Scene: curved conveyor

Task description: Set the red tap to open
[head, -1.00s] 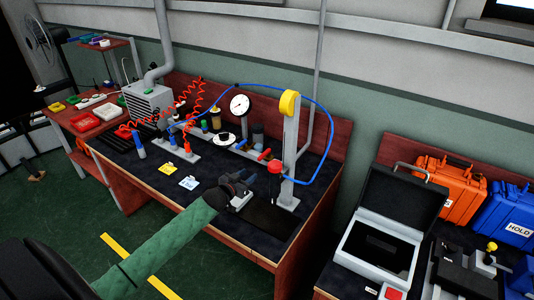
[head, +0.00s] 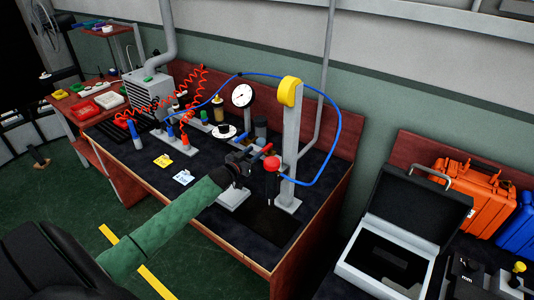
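The red tap (head: 267,149) shows as a small red handle on the pipework at the back of the dark bench, left of the grey post. A blue handle (head: 239,138) sits to its left. My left gripper (head: 248,157), at the end of the green-sleeved arm, is over the bench just left of and in front of the red tap. It is close to the tap, but I cannot tell whether it touches. Its dark fingers are small against the bench, so their opening is unclear. My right gripper is out of view.
A red ball knob (head: 271,163) stands close to the right of my gripper, by the grey post (head: 290,150) with its yellow top. A gauge (head: 242,96) stands behind. A blue hose (head: 334,140) arches over the bench. An open case (head: 400,225) lies to the right.

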